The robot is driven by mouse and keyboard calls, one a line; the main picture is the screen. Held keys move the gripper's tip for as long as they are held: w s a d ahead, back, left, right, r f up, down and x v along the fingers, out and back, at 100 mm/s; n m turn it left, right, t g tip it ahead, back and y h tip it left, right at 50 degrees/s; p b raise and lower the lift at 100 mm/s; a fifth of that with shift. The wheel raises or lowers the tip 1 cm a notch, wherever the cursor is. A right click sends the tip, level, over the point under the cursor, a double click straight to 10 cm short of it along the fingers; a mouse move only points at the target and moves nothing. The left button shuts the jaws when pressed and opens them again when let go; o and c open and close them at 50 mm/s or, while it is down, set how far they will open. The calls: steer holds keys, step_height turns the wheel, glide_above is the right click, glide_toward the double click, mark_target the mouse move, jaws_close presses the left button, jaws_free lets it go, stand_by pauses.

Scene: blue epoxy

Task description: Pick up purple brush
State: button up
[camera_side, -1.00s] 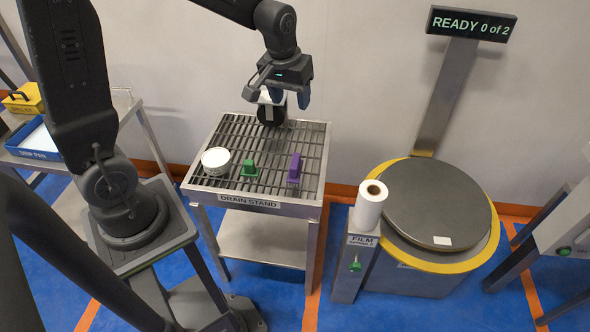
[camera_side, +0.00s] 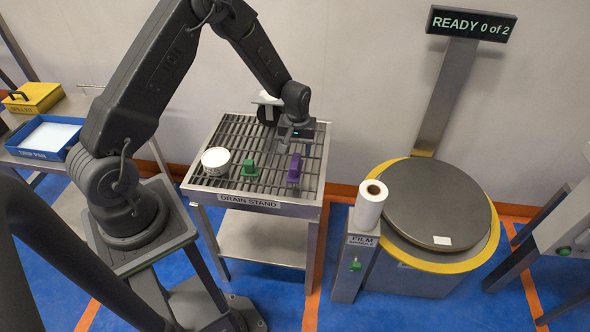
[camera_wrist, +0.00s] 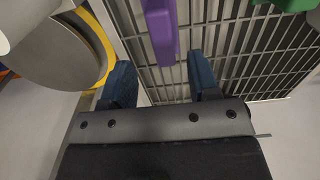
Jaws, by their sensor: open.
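The purple brush (camera_side: 294,168) stands on the slatted top of the drain stand (camera_side: 222,192), near its right side. In the wrist view the purple brush (camera_wrist: 161,30) shows at the top, partly cut off by the frame edge. My gripper (camera_side: 290,142) is low over the back right of the stand, behind the brush in the side view. In the wrist view its two blue fingers (camera_wrist: 161,78) are spread apart with nothing between them. The brush lies beyond the fingertips, roughly in line with the gap.
A green brush (camera_side: 249,169) and a white tub (camera_side: 216,161) stand left of the purple brush. A dark item with a white top (camera_side: 265,103) is at the back of the stand. A film roll (camera_side: 371,203) and round turntable (camera_side: 435,200) are to the right.

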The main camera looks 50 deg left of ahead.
mark_target(295, 160)
steer(key=shift+s+d+f, duration=0.1)
steer(key=shift+s+f, duration=0.1)
steer(key=shift+f, duration=1.35)
steer(key=shift+s+f, duration=0.15)
steer(key=shift+f, duration=1.4)
steer(key=c, duration=0.8)
steer(key=shift+r, duration=0.1)
